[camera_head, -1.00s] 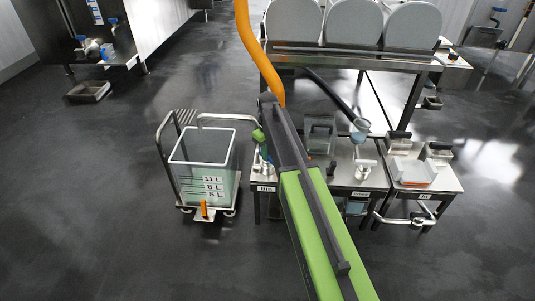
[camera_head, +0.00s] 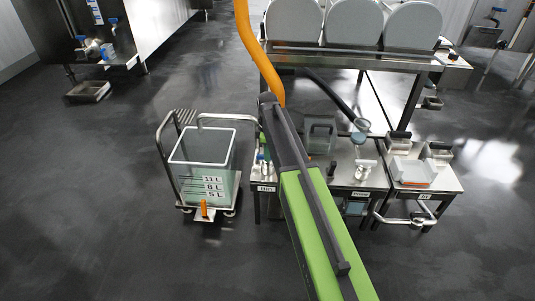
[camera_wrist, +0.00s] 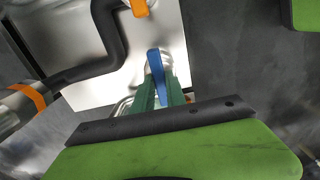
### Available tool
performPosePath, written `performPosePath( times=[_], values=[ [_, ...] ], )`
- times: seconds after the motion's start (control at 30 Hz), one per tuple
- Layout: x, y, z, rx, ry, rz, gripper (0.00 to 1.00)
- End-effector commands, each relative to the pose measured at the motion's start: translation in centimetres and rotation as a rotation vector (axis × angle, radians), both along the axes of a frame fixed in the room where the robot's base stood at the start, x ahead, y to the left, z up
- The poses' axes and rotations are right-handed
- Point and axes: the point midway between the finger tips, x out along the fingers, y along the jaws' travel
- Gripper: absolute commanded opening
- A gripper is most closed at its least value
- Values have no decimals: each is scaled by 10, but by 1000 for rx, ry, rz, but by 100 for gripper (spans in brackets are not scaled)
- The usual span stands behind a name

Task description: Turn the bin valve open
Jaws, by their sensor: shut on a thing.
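The blue valve handle (camera_wrist: 155,62) shows in the wrist view, standing up between my gripper's green fingers. My gripper (camera_wrist: 158,88) is shut on this handle. The valve body below is mostly hidden by the fingers and my dark wrist plate. In the head view, the valve stands at the small steel table with the "Bin" label (camera_head: 266,188), largely hidden by my arm. A curved pipe (camera_head: 228,117) leads from there over the clear bin (camera_head: 203,165), which has volume marks. I cannot tell how far the handle is turned.
The bin stands on a wheeled cart (camera_head: 166,160) left of the table. More steel tables (camera_head: 358,176) with moulds stand to the right. In the wrist view, a dark hose (camera_wrist: 108,45) with orange bands runs at the left. The floor at left and front is clear.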

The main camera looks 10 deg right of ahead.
Motion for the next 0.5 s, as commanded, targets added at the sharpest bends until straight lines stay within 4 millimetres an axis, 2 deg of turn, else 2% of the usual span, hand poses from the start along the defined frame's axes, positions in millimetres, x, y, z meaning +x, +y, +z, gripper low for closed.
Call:
performPosePath(
  times=[0.5],
  values=[
    [-1,1,0,2,3,41,0]
  ],
)
